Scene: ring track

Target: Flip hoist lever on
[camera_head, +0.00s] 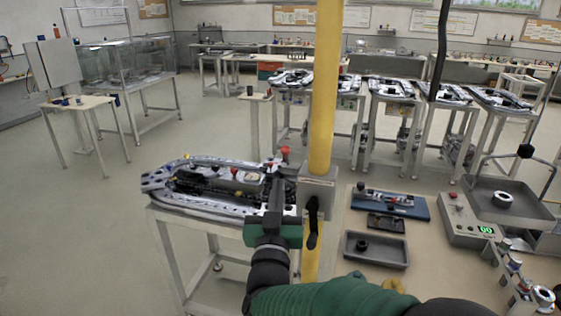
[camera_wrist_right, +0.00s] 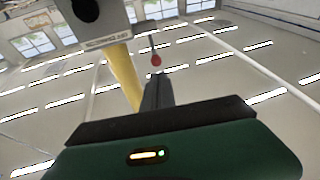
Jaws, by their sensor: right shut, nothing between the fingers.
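A yellow post (camera_head: 325,90) carries a grey box (camera_head: 317,188). A lever with a red ball knob (camera_head: 285,151) shows at the box's upper left. In the wrist view the red knob (camera_wrist_right: 156,60) sits on a thin rod beside the box (camera_wrist_right: 105,25). My right gripper (camera_head: 277,182) is shut and empty, left of the box, with its fingers pointing up just below the knob. The fingers also show in the wrist view (camera_wrist_right: 158,90). I cannot tell whether they touch the lever. My left gripper is out of view.
A ring track (camera_head: 160,185) lies on a stand behind my right gripper. A black handle (camera_head: 312,225) hangs on the front of the box. A blue tray (camera_head: 415,207), a grey tray (camera_head: 376,260) and a control box with a green display (camera_head: 465,222) are at right.

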